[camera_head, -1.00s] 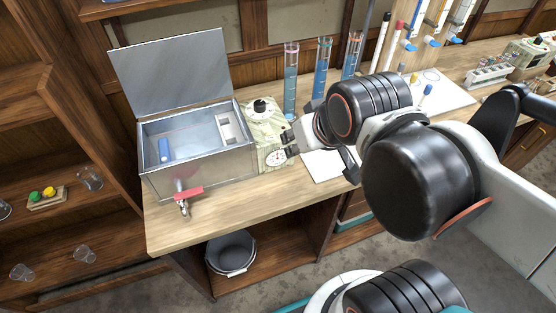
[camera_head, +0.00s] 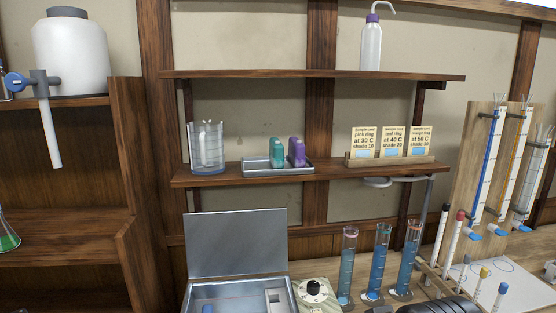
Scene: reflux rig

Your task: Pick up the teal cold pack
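The teal cold pack (camera_head: 277,151) stands upright in a shallow metal tray (camera_head: 260,171) on the lower wall shelf. A purple pack (camera_head: 297,152) stands just to its right in the same tray. Nothing hides the front of the teal pack. My gripper is out of view; only a dark part of my arm shows at the bottom edge, right of centre.
A clear beaker (camera_head: 206,148) stands left of the tray and sample cards (camera_head: 393,142) stand to the right. An upper shelf (camera_head: 310,75) overhangs the tray. Below are the open-lidded metal bath (camera_head: 238,243) and tall blue-filled cylinders (camera_head: 378,262).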

